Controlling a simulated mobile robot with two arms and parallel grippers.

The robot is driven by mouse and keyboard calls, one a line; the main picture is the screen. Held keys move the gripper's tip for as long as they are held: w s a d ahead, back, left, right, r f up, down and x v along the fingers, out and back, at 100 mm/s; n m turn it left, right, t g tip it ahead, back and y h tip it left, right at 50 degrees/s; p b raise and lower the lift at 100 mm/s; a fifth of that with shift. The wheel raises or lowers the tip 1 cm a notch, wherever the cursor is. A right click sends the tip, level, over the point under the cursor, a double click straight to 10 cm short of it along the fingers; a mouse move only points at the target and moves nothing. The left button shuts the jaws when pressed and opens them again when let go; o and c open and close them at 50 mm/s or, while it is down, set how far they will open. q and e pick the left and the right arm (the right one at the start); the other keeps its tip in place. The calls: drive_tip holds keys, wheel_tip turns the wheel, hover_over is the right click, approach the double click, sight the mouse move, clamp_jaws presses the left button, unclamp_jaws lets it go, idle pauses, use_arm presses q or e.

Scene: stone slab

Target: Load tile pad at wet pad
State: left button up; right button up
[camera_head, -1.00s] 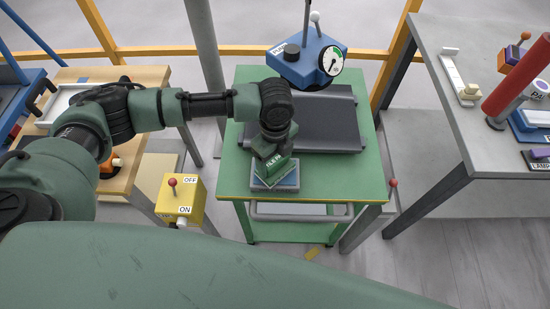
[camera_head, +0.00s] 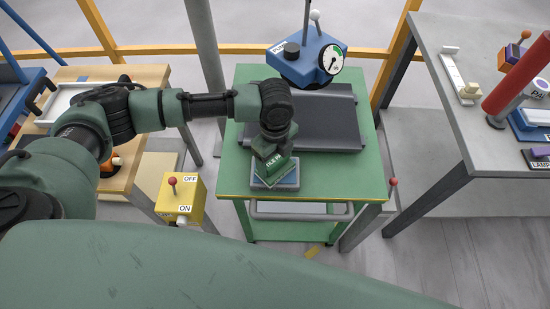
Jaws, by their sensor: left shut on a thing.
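My left gripper (camera_head: 271,158) points down over the green cart (camera_head: 342,185) and is shut on the tile pad (camera_head: 276,170), a green block with partly readable white letters. Under the tile pad lies a flat pad with a blue-grey top and dark edge (camera_head: 290,182), probably the wet pad, near the front of the cart. The tile pad is on or just above it; I cannot tell whether they touch. My fingers are mostly hidden behind the wrist and the block. My right gripper is not in view.
A dark grey slab (camera_head: 325,120) lies on the cart behind the pads. A yellow ON/OFF box (camera_head: 181,199) stands left of the cart. A grey table (camera_head: 455,75) stands at the right, a wooden one (camera_head: 150,78) at the left.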

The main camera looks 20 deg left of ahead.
sight(275, 160)
use_arm(q)
drive_tip(key=shift+s+f+p, duration=0.1)
drive_tip(key=shift+p, duration=0.2)
idle(1.3)
wheel_tip(275, 160, up, 7)
drive_tip(key=p, duration=0.8)
idle(0.4)
idle(0.5)
drive_tip(key=shift+r+n+b, duration=0.3)
drive_tip(key=shift+r+n, duration=0.05)
drive_tip(key=shift+n, duration=0.15)
drive_tip(key=s+a+r+n+b, duration=0.3)
drive_tip(key=r+n, duration=0.3)
drive_tip(key=n, duration=0.5)
drive_tip(key=s+a+r+n+b, duration=0.2)
drive_tip(key=r+n, duration=0.4)
drive_tip(key=n, duration=0.5)
drive_tip(key=s+b, duration=0.1)
drive_tip(key=s, duration=0.1)
drive_tip(key=shift+s+a+r+n, duration=0.25)
drive_tip(key=shift+s+a+n, duration=0.15)
